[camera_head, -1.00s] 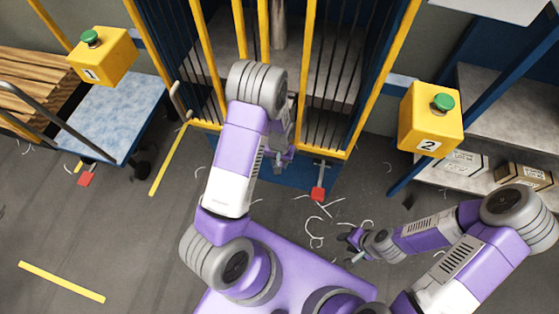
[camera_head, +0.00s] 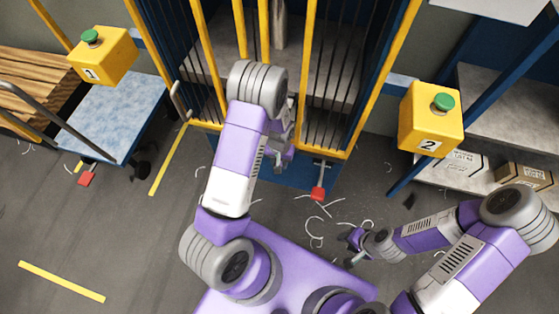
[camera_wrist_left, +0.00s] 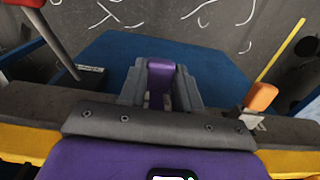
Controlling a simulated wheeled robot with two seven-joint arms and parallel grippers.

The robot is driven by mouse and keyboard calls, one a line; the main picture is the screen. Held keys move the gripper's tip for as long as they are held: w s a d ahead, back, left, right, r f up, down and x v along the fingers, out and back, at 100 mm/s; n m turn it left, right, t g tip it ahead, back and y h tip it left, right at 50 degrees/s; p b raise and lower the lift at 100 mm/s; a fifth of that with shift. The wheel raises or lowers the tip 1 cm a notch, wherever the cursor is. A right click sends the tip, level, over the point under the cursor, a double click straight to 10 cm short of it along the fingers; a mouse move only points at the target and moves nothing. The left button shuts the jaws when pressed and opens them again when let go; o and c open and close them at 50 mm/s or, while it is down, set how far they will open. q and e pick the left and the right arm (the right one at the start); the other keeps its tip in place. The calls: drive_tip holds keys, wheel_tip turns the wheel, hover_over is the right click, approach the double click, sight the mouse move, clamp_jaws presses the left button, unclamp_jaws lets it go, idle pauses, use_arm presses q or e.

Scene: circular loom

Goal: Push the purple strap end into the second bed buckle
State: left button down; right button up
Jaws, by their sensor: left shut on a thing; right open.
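The purple strap end (camera_wrist_left: 160,80) is between the two grey fingers of my left gripper (camera_wrist_left: 160,90) in the left wrist view. The gripper is shut on it, over the blue base plate (camera_wrist_left: 110,50) at the loom's front edge. In the head view my left gripper (camera_head: 280,160) is partly covered by my left arm, and the strap end cannot be made out. An orange piece (camera_wrist_left: 260,97) stands on a small metal fitting to the right in the wrist view. I cannot make out the second bed buckle. My right gripper (camera_head: 353,247) is open and empty, low over the floor.
A red pedal (camera_head: 318,193) sticks out in front of the yellow-framed loom (camera_head: 337,154). Yellow button boxes marked 1 (camera_head: 103,57) and 2 (camera_head: 430,118) flank it. A blue-topped cart (camera_head: 120,110) stands left. White thread scraps lie on open floor.

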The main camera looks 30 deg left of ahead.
use_arm(q)
drive_tip(key=shift+w+r, duration=0.15)
drive_tip(key=shift+w, duration=0.15)
idle(0.4)
drive_tip(key=c, duration=0.7)
unclamp_jaws()
wheel_tip(320, 180, up, 7)
drive_tip(key=p, duration=0.2)
drive_tip(key=shift+s+p, duration=0.15)
drive_tip(key=shift+p, duration=0.25)
drive_tip(key=shift+s+r, duration=0.1)
drive_tip(key=shift+r, duration=0.15)
drive_tip(key=shift+c, duration=0.4)
